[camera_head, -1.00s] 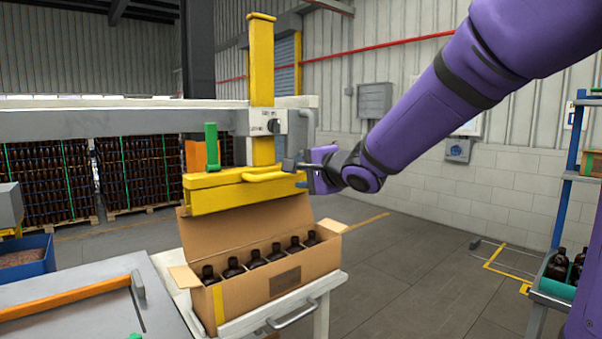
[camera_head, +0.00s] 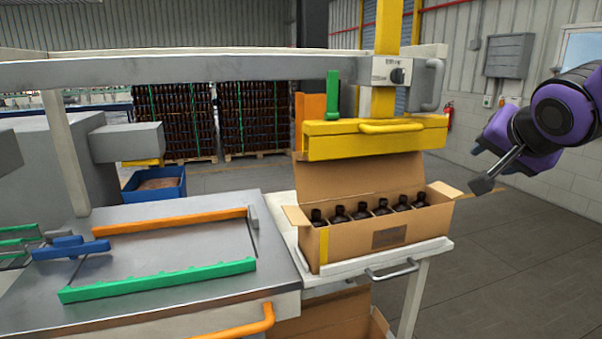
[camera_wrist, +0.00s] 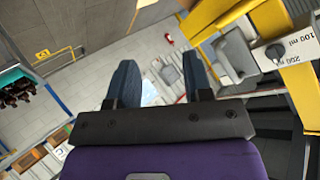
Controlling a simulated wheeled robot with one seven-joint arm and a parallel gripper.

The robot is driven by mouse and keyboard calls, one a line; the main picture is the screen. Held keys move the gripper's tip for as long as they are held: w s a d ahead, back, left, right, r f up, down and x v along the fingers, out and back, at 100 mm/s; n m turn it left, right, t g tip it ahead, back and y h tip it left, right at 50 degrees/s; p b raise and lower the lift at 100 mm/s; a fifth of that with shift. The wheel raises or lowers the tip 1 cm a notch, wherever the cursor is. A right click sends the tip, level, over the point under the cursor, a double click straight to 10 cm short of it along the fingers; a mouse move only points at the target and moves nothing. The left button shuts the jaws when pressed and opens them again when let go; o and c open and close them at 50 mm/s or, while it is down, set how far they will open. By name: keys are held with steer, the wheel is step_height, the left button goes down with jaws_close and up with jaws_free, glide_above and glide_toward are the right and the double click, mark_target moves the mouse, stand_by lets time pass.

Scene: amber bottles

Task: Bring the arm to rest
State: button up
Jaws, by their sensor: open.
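My arm, purple with dark joints, is at the right edge of the head view. My gripper (camera_head: 492,180) is in the air to the right of the yellow gantry head, apart from everything. In the wrist view my gripper (camera_wrist: 158,85) shows two dark fingers spread apart with nothing between them. An open cardboard box (camera_head: 345,245) with several dark bottles (camera_head: 382,207) stands upright on a white side shelf (camera_head: 345,273), below and left of my gripper.
A yellow gantry head (camera_head: 375,140) hangs behind and above the box. A grey table (camera_head: 170,240) with orange and green rails is at left. The floor (camera_head: 520,265) at right is clear. The wrist view shows a blue rack (camera_wrist: 22,85) with bottles.

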steer(key=s+a+f+n+g+y, duration=0.1)
steer(key=s+f+n+g, duration=0.1)
steer(key=s, duration=0.6)
steer(key=s+f+n+g, duration=0.3)
steer(key=s+n, duration=0.3)
steer(key=s, duration=0.3)
steer(key=shift+s+a+f+n+g+y, duration=0.2)
steer(key=shift+s+a+n+g+y, duration=0.1)
steer(key=shift+a+g+y, duration=0.1)
stand_by(0.6)
